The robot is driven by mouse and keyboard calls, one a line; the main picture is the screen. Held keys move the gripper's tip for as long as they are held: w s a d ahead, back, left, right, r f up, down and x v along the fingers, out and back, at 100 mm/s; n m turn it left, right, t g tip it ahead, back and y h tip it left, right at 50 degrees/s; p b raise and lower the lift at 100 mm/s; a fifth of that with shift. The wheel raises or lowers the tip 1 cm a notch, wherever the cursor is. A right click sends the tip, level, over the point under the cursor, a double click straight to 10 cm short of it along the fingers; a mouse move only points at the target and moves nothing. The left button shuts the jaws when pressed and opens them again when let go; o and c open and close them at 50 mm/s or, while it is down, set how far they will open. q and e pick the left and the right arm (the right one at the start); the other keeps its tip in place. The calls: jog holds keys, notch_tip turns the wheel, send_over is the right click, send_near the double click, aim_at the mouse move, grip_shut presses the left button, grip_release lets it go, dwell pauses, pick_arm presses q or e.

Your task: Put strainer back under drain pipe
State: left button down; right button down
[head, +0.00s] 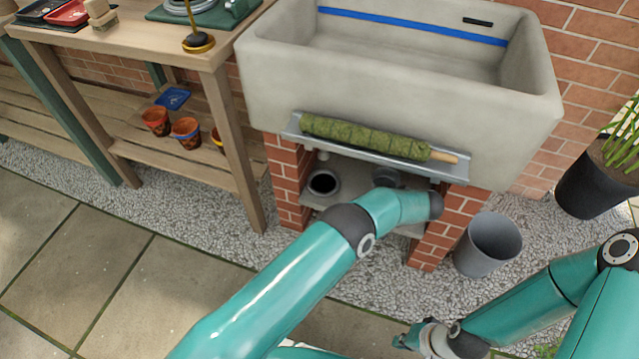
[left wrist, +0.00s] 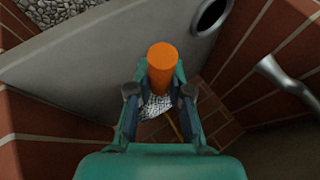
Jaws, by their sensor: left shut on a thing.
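The strainer shows in the left wrist view as an orange handle (left wrist: 162,62) with pale mesh (left wrist: 156,106) beyond it. My left gripper (left wrist: 160,92) is shut on the strainer, between its two fingers. In the head view my left arm reaches into the space under the sink, and it hides the gripper and strainer. A bent metal pipe (left wrist: 285,80), probably the drain pipe, is to the right of the gripper in the left wrist view, apart from the strainer. My right gripper (head: 424,338) is low in the head view, away from the sink; its finger opening is unclear.
The stone sink (head: 400,110) stands on brick piers (head: 290,180). A grey shelf between them has a round dark opening (head: 323,182). A moss pole (head: 370,137) lies on a metal ledge in front. A grey bucket (head: 488,245) stands right of the piers. Paving at left is clear.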

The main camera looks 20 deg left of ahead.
pick_arm(q)
jog(key=a+b, duration=0.3)
jog(key=a, duration=1.6)
jog(key=f+b, duration=0.1)
jog(key=f, duration=0.1)
jog(key=f+b, duration=0.1)
jog(key=f, duration=0.1)
jog(key=w+f+b, duration=0.1)
jog(key=f+b, duration=0.1)
jog(key=shift+a+f, duration=0.25)
jog(key=shift+f, duration=0.05)
jog(key=shift+a+f, duration=0.2)
jog(key=shift+r, duration=0.1)
jog(key=c, duration=1.1)
grip_release()
